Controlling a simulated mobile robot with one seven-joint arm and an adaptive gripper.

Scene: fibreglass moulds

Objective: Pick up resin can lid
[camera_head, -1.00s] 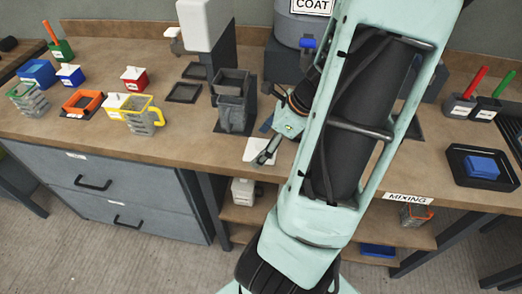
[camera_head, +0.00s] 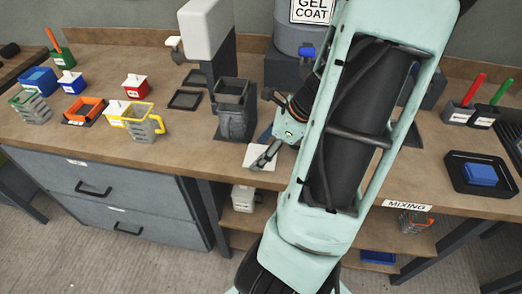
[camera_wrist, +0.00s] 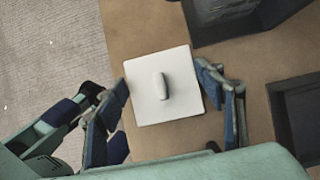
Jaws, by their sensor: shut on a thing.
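The resin can lid, a white square plate with a small raised knob (camera_wrist: 163,88), lies between my fingers in the wrist view. It also shows as a white patch at the front of the bench in the head view (camera_head: 257,157). My gripper (camera_wrist: 168,91) is shut on the lid, with one blue-padded finger at its left edge and the other at its right edge. In the head view my gripper (camera_head: 266,156) is partly hidden by my arm. Whether the lid is clear of the bench top cannot be told.
A dark grey square container (camera_head: 235,108) stands just behind the lid. A black tray with a blue block (camera_head: 481,174) is at right. The bench front left of the lid is clear.

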